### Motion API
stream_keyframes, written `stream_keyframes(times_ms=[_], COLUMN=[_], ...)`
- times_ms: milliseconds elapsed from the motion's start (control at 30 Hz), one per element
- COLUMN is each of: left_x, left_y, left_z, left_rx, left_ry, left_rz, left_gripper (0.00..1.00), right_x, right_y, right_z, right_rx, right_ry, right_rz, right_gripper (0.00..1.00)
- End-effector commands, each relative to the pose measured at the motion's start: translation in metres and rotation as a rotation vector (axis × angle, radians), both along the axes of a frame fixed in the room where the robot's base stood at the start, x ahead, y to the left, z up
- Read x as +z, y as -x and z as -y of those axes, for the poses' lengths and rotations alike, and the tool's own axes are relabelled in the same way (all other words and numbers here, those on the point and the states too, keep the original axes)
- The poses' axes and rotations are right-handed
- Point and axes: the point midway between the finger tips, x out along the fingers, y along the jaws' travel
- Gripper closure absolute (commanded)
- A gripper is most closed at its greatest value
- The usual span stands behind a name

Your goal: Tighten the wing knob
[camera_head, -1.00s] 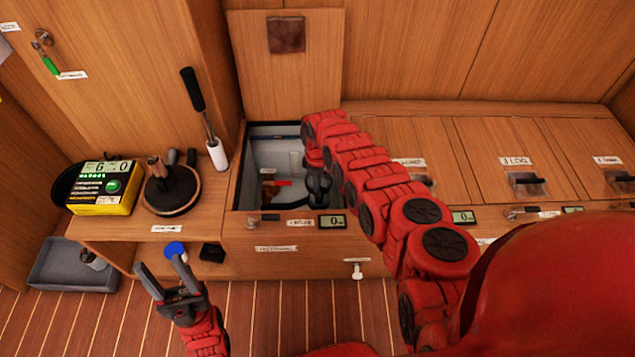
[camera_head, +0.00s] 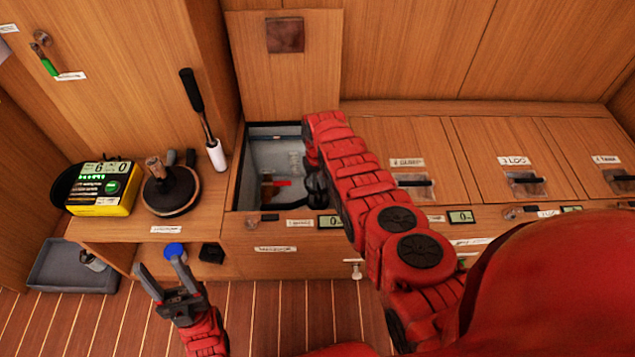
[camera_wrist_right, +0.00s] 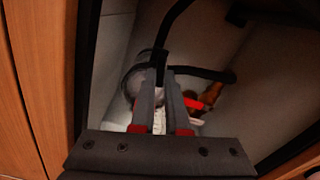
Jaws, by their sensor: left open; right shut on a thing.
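The wing knob (camera_wrist_right: 158,60) is a small dark piece at my right fingertips in the right wrist view, mostly hidden by the fingers. It sits over a pale round body (camera_wrist_right: 133,82) inside the open locker (camera_head: 236,180). My right gripper (camera_wrist_right: 160,75) is shut on the knob. In the head view my right gripper (camera_head: 317,188) is a dark shape inside the locker, partly covered by my arm. My left gripper (camera_head: 163,277) is open and empty, in front of the left bench, below a blue round cap (camera_head: 174,249).
In the locker, a bronze fitting with a red handle (camera_head: 283,183) and black hoses (camera_wrist_right: 205,73) lie close to my right gripper. The locker walls are close around it. A yellow meter (camera_head: 103,187) and a round dark-based object (camera_head: 172,192) stand on the left bench.

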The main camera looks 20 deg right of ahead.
Motion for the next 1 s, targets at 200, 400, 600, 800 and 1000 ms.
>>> stream_keyframes(times_ms=[200,400,600,800,1000], left_x=[0.0000,0.0002,0.0002,0.0001,0.0002], left_y=[0.0000,0.0000,0.0000,0.0000,0.0001], left_z=[0.0000,0.0000,0.0000,0.0000,0.0000], left_rx=[0.000,0.000,0.000,0.000,0.000], left_ry=[0.000,0.000,0.000,0.000,0.000], left_rz=[0.000,0.000,0.000,0.000,0.000], left_gripper=[0.46,0.46,0.46,0.46,0.46], right_x=[0.0005,0.0008,0.0007,0.0003,0.0002], right_y=[-0.0005,-0.0007,-0.0006,-0.0003,-0.0001], right_z=[0.0009,0.0019,0.0025,0.0027,0.0028], right_rx=[-0.199,-0.354,-0.469,-0.534,-0.558], right_ry=[0.000,0.000,-0.001,-0.001,-0.001], right_rz=[0.002,0.003,0.004,0.004,0.003], right_gripper=[1.00,1.00,1.00,1.00,1.00])
